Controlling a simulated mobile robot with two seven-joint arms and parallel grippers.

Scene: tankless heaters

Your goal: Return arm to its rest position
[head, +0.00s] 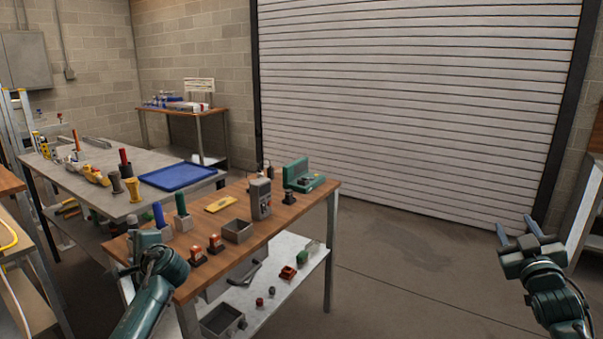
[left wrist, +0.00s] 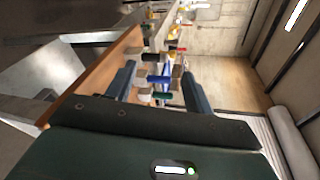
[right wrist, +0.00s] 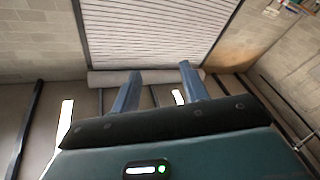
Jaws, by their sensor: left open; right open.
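My left gripper (head: 146,238) is at the near left end of the wooden-topped workbench (head: 283,218). Its jaws are foreshortened in the head view. In the left wrist view its two fingers (left wrist: 158,86) stand apart, with bench items showing beyond and between them; none appears gripped. My right gripper (head: 517,229) is at the far right of the head view, in open air above the floor, clear of the bench. Its fingers (right wrist: 159,74) are spread and empty in the right wrist view, with the roller door (right wrist: 150,30) beyond.
The bench holds a blue-handled item (head: 160,216), a grey box-shaped device (head: 261,198), a green machine (head: 300,175) and orange-topped blocks (head: 215,243). A grey table with a blue tray (head: 177,176) stands behind left. Open floor (head: 410,260) lies between bench and right arm.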

